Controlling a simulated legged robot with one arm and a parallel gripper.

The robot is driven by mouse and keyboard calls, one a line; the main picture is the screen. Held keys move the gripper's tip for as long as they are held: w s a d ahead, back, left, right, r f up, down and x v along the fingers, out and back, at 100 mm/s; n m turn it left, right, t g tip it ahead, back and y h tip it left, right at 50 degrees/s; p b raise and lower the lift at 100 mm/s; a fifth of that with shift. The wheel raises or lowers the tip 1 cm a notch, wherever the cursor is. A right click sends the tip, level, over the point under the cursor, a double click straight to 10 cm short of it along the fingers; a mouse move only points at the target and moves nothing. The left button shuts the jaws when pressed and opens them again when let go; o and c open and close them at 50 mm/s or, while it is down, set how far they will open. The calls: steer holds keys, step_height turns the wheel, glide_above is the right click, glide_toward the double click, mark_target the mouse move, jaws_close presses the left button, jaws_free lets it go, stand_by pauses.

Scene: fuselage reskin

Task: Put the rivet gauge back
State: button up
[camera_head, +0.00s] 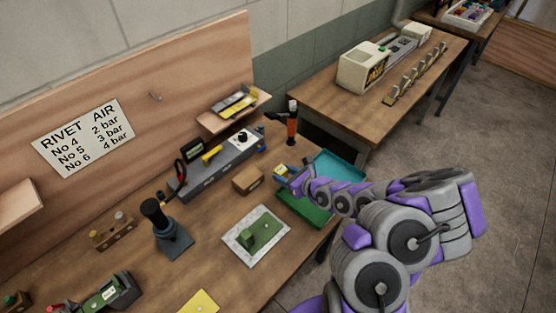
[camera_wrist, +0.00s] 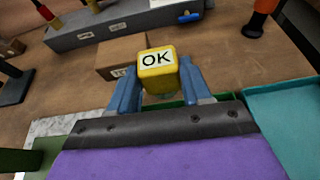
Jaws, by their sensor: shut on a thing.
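My gripper (camera_head: 288,177) is shut on a yellow block labelled OK (camera_head: 281,170), above the right part of the workbench. In the wrist view the yellow block (camera_wrist: 157,72) sits between the blue fingers of my gripper (camera_wrist: 160,84), with its OK label facing the camera. It looks like the rivet gauge, but no lettering confirms this. A small cardboard box (camera_head: 248,180) stands left of my gripper, and it also shows behind the block in the wrist view (camera_wrist: 116,57). The underside of the held block is mostly hidden.
A green tray (camera_head: 303,209) and a teal tray (camera_head: 348,166) lie by the right edge. A grey unit (camera_head: 205,175) stands at the back. An orange-and-black tool (camera_head: 292,125) stands upright behind. A grey-white mat (camera_head: 233,246) holds a green part (camera_head: 262,234).

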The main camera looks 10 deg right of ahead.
steer(key=w, duration=0.7)
steer(key=w+f+b, duration=0.1)
steer(key=w, duration=0.3)
steer(key=shift+w, duration=0.35)
step_height(320, 180, down, 4)
steer(key=shift+w+r+b, duration=0.15)
steer(key=shift+b, duration=0.25)
steer(key=shift+r, duration=0.15)
steer(key=o, duration=1.2)
